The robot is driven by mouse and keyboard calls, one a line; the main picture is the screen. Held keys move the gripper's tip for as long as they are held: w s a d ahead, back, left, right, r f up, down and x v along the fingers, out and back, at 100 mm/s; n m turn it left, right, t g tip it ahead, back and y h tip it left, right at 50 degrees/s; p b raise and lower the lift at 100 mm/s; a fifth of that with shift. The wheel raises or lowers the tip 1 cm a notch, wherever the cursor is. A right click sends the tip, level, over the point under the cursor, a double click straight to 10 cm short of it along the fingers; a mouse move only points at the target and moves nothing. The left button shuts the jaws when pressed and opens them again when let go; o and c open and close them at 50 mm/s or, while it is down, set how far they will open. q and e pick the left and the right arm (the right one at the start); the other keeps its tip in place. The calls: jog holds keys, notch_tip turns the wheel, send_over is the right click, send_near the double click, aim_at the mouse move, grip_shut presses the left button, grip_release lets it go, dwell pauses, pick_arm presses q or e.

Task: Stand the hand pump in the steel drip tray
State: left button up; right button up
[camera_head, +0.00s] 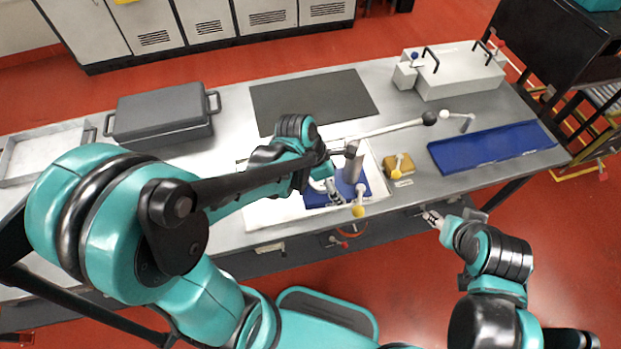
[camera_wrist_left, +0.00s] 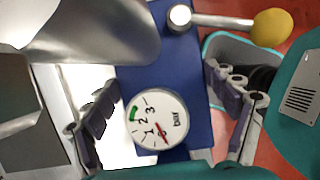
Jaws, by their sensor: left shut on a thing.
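The hand pump (camera_head: 341,188) has a blue body, a grey upright cylinder, a round white gauge and a lever with a yellow knob. It is over or in a white tray (camera_head: 290,216) at the middle of the bench. My left gripper (camera_head: 327,183) is shut on the pump. In the left wrist view, its fingers (camera_wrist_left: 168,112) flank the pump's blue body (camera_wrist_left: 190,75) and gauge. Whether the pump touches the tray is hidden. The shallow steel tray (camera_head: 50,152) lies at the bench's far left. My right gripper (camera_head: 432,217) is empty near the bench front; its opening is unclear.
A dark grey lidded case (camera_head: 160,112) stands between the steel tray and the pump. A black mat (camera_head: 310,98) lies behind. To the right are a tan block (camera_head: 385,163) with a yellow-knobbed lever, a blue tray (camera_head: 490,148) and a white box (camera_head: 455,75).

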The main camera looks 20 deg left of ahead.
pick_arm(q)
jog(key=shift+d+r+n, duration=0.1)
jog(key=shift+n, duration=0.2)
jog(key=w+a+f+b, duration=0.1)
jog(key=w+a+f, duration=0.1)
jog(key=w, duration=0.1)
jog(key=w+a+f+b, duration=0.2)
jog(key=w, duration=0.1)
jog(key=w+a+f+b, duration=0.1)
jog(key=w+a+f, duration=0.1)
jog(key=w+f, duration=0.1)
jog(key=shift+w+a+f, duration=0.1)
jog(key=shift+w+a, duration=0.05)
jog(key=shift+w, duration=0.15)
jog(key=shift+f+b, duration=1.1)
jog(key=shift+f, duration=0.8)
jog(key=shift+f, duration=0.15)
jog(key=o, duration=1.7)
jog(key=shift+s, duration=0.1)
